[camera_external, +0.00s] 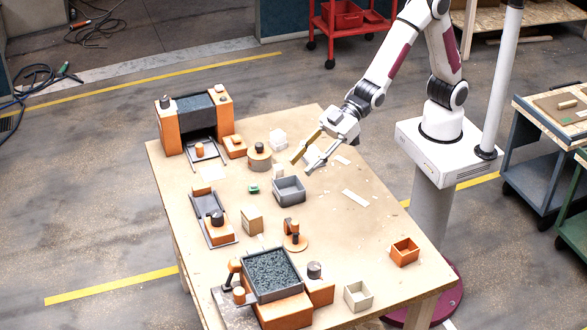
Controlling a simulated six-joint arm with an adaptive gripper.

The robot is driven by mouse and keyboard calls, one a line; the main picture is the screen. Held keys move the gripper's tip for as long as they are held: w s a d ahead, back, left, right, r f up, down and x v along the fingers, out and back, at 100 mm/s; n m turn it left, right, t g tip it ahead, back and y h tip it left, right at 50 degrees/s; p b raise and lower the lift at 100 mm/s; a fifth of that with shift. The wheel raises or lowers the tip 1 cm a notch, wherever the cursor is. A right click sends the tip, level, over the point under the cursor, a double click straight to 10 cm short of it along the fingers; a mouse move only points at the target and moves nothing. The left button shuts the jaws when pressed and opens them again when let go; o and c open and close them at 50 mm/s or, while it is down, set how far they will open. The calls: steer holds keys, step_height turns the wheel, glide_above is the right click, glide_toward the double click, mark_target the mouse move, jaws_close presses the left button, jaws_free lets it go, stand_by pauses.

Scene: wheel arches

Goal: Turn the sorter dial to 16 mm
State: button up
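My gripper (301,168) is open and empty above the far middle of the table. Several knob-like parts could be the sorter dial; no 16 mm mark is readable. One dark knob (217,216) sits on an orange block beside a grey tray at the left. Another dark knob (314,269) sits on an orange block at the front. I cannot tell which is the dial or how any is set.
A grey bin (288,190) stands just below my gripper. A large orange machine (168,128) is at the far left. A tray of dark granules (271,273) is at the front. An orange box (404,252) and a pale box (357,296) stand right. The right-middle table is mostly clear.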

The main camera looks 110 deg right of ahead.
steer(key=w+a+f+n+t+y, duration=0.1)
steer(key=w+a+f+n+y, duration=0.15)
steer(key=a+f, duration=0.6)
steer(key=y, duration=0.4)
glide_toward(314, 266)
steer(key=shift+w+a+f+n+t, duration=0.25)
steer(key=shift+w+a+f+t, duration=0.2)
steer(key=shift+w+a, duration=0.3)
steer(key=shift+a, duration=0.1)
steer(key=shift+x, duration=3.75)
steer(key=shift+w, duration=0.1)
steer(key=c, duration=0.8)
